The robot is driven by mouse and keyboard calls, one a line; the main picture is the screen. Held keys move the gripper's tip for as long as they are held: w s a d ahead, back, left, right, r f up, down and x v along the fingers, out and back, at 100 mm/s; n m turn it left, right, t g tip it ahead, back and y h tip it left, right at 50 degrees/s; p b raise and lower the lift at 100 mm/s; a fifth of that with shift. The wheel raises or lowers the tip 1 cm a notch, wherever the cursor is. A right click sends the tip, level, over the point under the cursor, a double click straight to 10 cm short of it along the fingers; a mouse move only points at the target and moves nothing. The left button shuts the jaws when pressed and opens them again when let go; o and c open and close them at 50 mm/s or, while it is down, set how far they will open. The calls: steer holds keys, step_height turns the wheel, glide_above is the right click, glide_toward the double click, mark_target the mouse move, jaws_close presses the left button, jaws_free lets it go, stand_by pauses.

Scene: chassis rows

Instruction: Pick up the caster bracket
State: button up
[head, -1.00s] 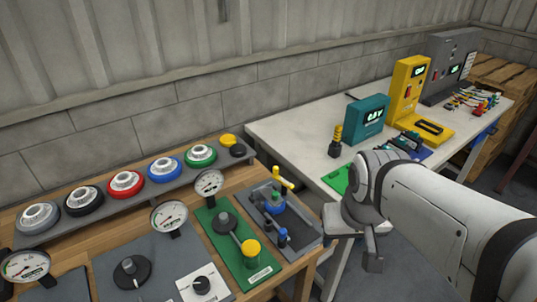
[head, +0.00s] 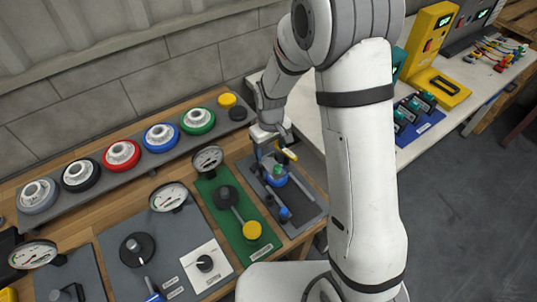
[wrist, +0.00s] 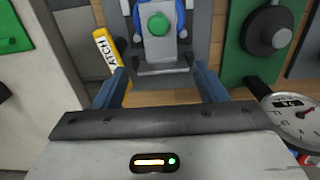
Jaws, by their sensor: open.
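No part is clearly recognisable as the caster bracket. The likeliest is a grey bracket-like piece (wrist: 160,50) in a blue fixture with a green knob (wrist: 158,24), on a dark grey plate. In the head view the blue fixture (head: 278,181) sits on that plate at the bench's right end. My gripper (head: 268,150) is above the plate's far end. In the wrist view my gripper (wrist: 160,84) is open, its two blue fingers apart with nothing between them. The grey piece lies just beyond the fingertips; I cannot tell the height gap.
A green panel (head: 238,222) with a yellow-knobbed lever lies left of the plate in the head view. A gauge (head: 207,159) and coloured dials line the back. A white table (head: 310,120) stands behind.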

mark_target(269, 162)
steer(key=shift+w+a+f, duration=0.1)
steer(key=shift+w+f, duration=0.05)
steer(key=shift+f, duration=1.15)
steer(key=shift+f+p, duration=1.1)
steer(key=shift+f, duration=1.65)
steer(key=shift+c, duration=0.3)
steer(key=c, duration=1.2)
